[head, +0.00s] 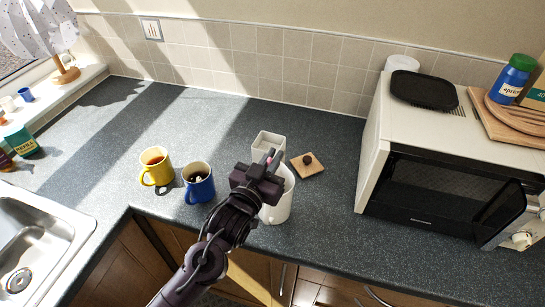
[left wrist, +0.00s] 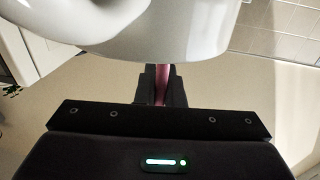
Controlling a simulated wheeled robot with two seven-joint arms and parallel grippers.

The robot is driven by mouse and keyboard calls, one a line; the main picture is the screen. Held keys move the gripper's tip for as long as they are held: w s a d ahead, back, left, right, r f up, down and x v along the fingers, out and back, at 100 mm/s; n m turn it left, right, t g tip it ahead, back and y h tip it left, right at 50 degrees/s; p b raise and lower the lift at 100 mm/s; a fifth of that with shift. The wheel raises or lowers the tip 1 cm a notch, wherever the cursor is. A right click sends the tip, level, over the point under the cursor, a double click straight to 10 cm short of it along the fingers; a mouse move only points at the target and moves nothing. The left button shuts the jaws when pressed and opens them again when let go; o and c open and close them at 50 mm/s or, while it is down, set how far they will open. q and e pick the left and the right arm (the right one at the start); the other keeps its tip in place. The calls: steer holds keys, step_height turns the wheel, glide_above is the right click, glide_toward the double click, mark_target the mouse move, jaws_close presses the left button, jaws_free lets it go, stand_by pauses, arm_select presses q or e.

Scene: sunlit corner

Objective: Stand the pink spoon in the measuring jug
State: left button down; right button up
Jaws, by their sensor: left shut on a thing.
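The measuring jug (head: 279,206) is a white, rounded vessel standing near the counter's front edge; its white wall also fills the top of the left wrist view (left wrist: 190,35). My left gripper (head: 267,168) is over the jug's rim in the head view and hides part of it. It is shut on the pink spoon (left wrist: 161,83), which shows as a thin pink strip between the fingers. A bit of pink also shows above the gripper in the head view. The spoon's far end is hidden, so I cannot tell whether it is inside the jug. My right gripper is out of view.
A white square container (head: 267,144) stands just behind the jug, and a small wooden coaster (head: 306,166) lies to its right. A blue mug (head: 199,187) and a yellow mug (head: 156,170) stand left. A microwave (head: 430,190) bounds the right. The back counter is clear.

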arm_select(q)
steer(key=shift+f, duration=0.25)
steer(key=shift+f, duration=0.2)
steer(key=c, duration=1.5)
jaws_free()
steer(key=shift+c, duration=0.2)
steer(key=b+v, duration=0.3)
steer(key=v, duration=0.9)
steer(key=shift+r+b, duration=0.25)
steer(key=shift+b, duration=0.05)
